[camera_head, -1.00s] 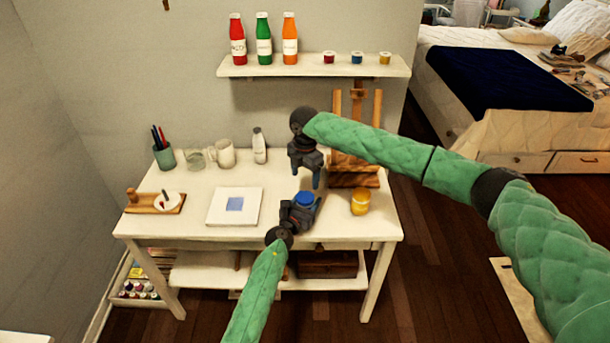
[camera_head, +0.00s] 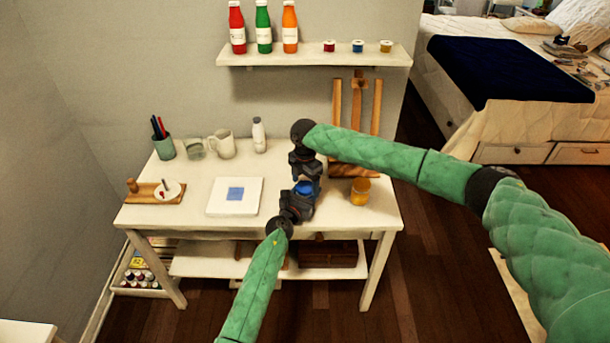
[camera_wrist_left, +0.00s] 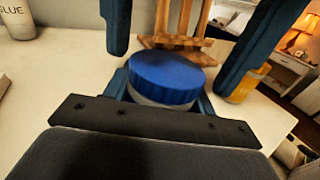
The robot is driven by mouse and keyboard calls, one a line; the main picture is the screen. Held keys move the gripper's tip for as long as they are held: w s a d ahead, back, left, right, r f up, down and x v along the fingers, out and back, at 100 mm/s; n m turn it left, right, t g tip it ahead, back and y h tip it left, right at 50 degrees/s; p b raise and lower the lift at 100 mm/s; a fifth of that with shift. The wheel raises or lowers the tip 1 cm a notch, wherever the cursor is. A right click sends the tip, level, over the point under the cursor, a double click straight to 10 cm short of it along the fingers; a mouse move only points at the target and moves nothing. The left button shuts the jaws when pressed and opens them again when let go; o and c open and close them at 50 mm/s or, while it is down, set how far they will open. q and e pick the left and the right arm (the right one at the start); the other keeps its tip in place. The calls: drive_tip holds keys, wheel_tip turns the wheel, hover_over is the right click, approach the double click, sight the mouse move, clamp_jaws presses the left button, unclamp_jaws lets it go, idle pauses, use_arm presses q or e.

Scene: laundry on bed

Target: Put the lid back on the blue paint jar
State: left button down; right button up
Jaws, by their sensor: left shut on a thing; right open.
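The blue paint jar (camera_wrist_left: 160,99) is held in my left gripper (camera_head: 301,196), at the right part of the white table. Its ridged blue lid (camera_wrist_left: 165,76) sits on top of the pale jar body in the left wrist view; I cannot tell whether it is fully seated. In the head view the blue lid (camera_head: 304,188) is partly covered by my grippers. My right gripper (camera_head: 306,176) is open just above the jar, pointing down. Its dark blue fingers show on either side of the lid in the left wrist view, apart from it.
A yellow jar (camera_head: 360,192) stands right of my grippers. A wooden easel (camera_head: 355,130) is behind them. A white canvas (camera_head: 235,208) with a blue square lies left. A glue bottle (camera_head: 259,136), mug (camera_head: 222,146) and pen cup (camera_head: 164,148) stand at the back.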

drive_tip(key=shift+f, duration=0.25)
drive_tip(key=shift+c, duration=0.2)
drive_tip(key=c, duration=1)
drive_tip(key=shift+o, duration=0.2)
drive_tip(key=m, duration=0.3)
drive_tip(key=shift+a, duration=0.1)
drive_tip(key=m, duration=0.3)
drive_tip(key=shift+m, duration=0.4)
drive_tip(key=o, duration=1.1)
drive_tip(key=shift+s, duration=0.1)
